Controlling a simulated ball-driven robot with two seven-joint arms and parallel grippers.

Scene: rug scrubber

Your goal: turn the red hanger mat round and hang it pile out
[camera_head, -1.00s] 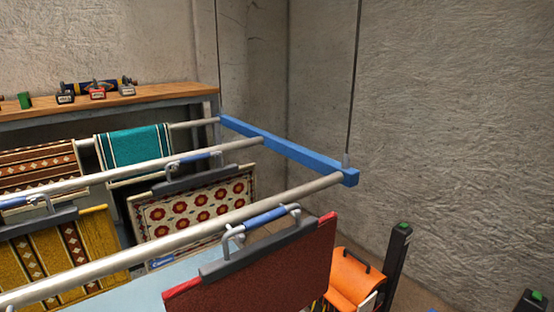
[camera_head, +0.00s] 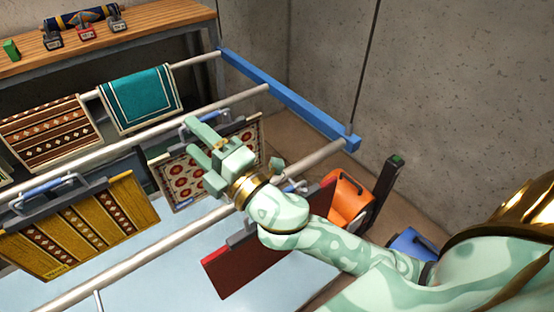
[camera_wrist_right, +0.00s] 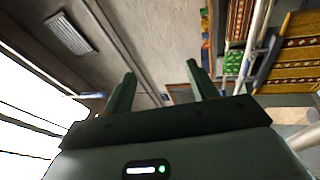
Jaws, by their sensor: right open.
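The red hanger mat (camera_head: 245,268) hangs below the nearest rail from a dark grey hanger bar. It turns a plain dark maroon face with bright red edges to the head camera; no pattern shows on it. My right forearm crosses in front of its hanger and hides much of its top. My right gripper (camera_head: 190,139) is open and empty, above the rails and to the left of the red mat, in front of the red-flowered mat (camera_head: 185,185). Its two fingers also show apart in the right wrist view (camera_wrist_right: 160,80), with nothing between them. My left gripper is out of view.
A yellow striped mat (camera_head: 85,227) hangs on the left. A brown patterned mat (camera_head: 50,130) and a teal mat (camera_head: 138,97) hang on the back rail. A blue beam (camera_head: 290,98) joins the rail ends. An orange item (camera_head: 349,200) and a dark post (camera_head: 384,190) stand right.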

